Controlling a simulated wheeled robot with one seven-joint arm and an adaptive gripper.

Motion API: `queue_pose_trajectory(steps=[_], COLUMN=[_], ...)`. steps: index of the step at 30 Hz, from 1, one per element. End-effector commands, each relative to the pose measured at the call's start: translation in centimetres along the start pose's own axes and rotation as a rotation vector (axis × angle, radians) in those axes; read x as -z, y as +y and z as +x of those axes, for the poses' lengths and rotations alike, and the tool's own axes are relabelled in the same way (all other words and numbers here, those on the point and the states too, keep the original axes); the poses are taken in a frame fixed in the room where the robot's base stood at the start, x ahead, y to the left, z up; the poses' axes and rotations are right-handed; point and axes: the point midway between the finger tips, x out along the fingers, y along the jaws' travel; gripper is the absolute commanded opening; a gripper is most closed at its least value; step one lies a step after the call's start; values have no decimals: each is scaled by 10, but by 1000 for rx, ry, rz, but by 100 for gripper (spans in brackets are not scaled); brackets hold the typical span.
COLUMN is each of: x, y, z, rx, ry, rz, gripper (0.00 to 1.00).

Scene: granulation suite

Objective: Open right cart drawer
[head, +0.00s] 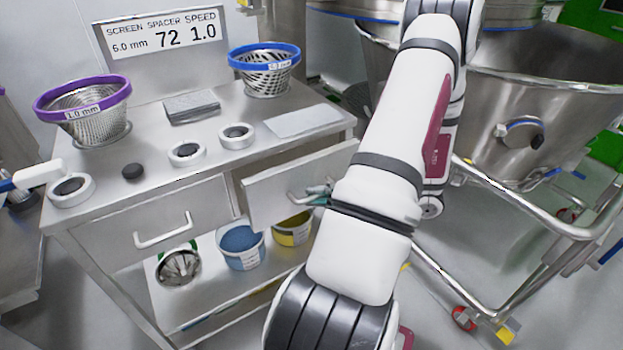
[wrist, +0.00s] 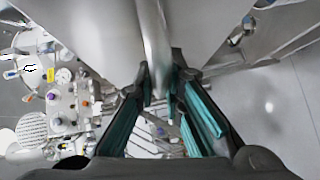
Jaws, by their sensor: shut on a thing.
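The cart's right drawer (head: 275,198) is a grey metal front beside the left drawer (head: 140,222). It stands a little way out from the cart, with a dark gap under the top. Its bar handle (head: 297,197) is partly hidden by my gripper (head: 319,193). In the wrist view, the handle (wrist: 156,45) runs down between the teal-padded fingers of my gripper (wrist: 161,92), which is shut on it. My arm hides the area to the right of the drawer.
The cart top (head: 225,165) holds sieve baskets, white rings and a sign. Tubs stand on the lower shelf, including a blue one (head: 241,246). A large steel bowl on a wheeled tubular frame (head: 520,215) stands close on the right.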

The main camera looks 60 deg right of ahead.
Motion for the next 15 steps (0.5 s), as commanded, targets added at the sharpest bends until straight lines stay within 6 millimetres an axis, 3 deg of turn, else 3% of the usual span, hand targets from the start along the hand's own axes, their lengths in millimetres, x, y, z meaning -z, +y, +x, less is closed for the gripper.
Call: queue_pose_trajectory(steps=[6, 15], x=[47, 102], y=[-10, -29], z=[-49, -103], rx=[0, -1], ry=[-5, -3], rz=[11, 6], gripper=[0, 0])
